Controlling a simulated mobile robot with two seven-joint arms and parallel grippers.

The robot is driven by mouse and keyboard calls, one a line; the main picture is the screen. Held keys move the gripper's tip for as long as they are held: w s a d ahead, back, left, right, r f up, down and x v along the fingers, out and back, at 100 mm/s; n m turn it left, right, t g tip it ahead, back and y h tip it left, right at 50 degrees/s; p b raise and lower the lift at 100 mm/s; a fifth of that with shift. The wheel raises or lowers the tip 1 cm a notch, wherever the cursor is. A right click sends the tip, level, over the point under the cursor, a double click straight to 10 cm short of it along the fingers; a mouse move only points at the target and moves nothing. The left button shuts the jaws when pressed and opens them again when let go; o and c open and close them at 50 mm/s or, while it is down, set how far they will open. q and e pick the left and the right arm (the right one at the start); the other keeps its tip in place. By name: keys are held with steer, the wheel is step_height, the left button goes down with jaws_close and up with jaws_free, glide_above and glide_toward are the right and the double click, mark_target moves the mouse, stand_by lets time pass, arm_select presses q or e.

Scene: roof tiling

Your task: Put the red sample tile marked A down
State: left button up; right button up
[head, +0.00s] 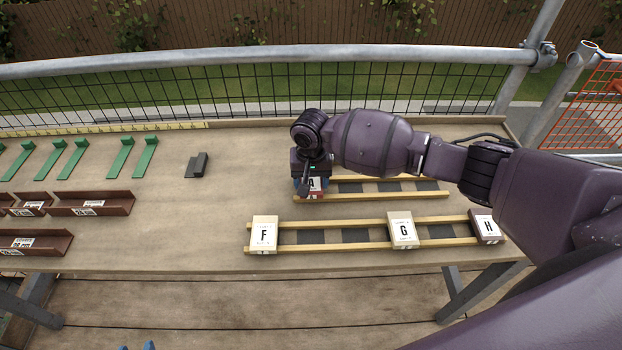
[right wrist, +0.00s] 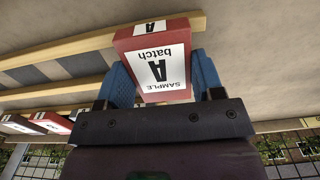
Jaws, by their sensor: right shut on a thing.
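The red sample tile marked A (head: 318,186) is at the left end of the back wooden rack (head: 400,194). My right gripper (head: 309,184) is shut on it. In the right wrist view the tile (right wrist: 158,60) sits between the two blue fingers, with its white label "SAMPLE A batch" facing the camera. The tile's far end is at a wooden rail; I cannot tell whether it rests on it. My gripper hides part of the tile in the head view. My left gripper (head: 137,346) shows only as two blue fingertips, apart, at the bottom edge.
The front rack (head: 330,223) bears tiles F (head: 264,233), G (head: 403,230) and H (head: 486,226). Brown trays (head: 90,203), green brackets (head: 120,157) and a dark grey piece (head: 196,165) lie to the left. Bench between them and the racks is clear. A mesh railing (head: 270,90) stands behind.

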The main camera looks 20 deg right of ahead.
mark_target(311, 182)
steer(key=shift+f, duration=0.4)
steer(key=o, duration=1)
step_height(311, 182, up, 13)
steer(key=shift+f+p, duration=0.1)
steer(key=shift+p, duration=0.8)
